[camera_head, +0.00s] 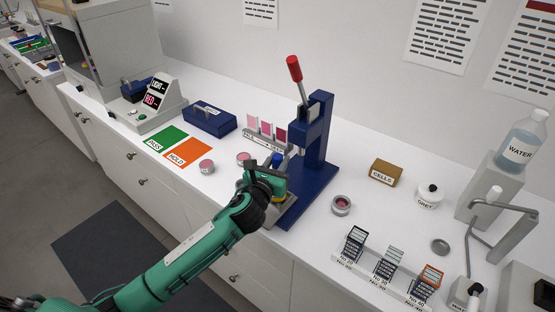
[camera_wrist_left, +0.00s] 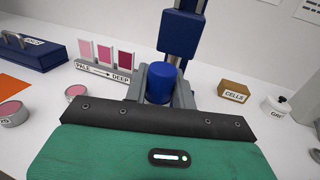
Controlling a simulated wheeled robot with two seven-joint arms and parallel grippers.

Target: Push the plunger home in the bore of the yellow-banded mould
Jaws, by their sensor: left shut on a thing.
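My left gripper (camera_head: 278,172) is shut on the plunger, whose blue round top shows between the grey fingers in the left wrist view (camera_wrist_left: 161,82). It stands upright there, in front of the blue lever press. A small yellow patch (camera_head: 279,197) shows just below the gripper in the head view, likely the band of the yellow-banded mould. The rest of the mould and its bore are hidden by my gripper and arm, so I cannot tell how deep the plunger sits. My right gripper is in neither view.
The blue press (camera_head: 318,130) with its red-knobbed lever (camera_head: 294,68) stands close behind the gripper. A pink shade rack (camera_head: 266,135) and small pink pans (camera_head: 207,166) are to the left.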

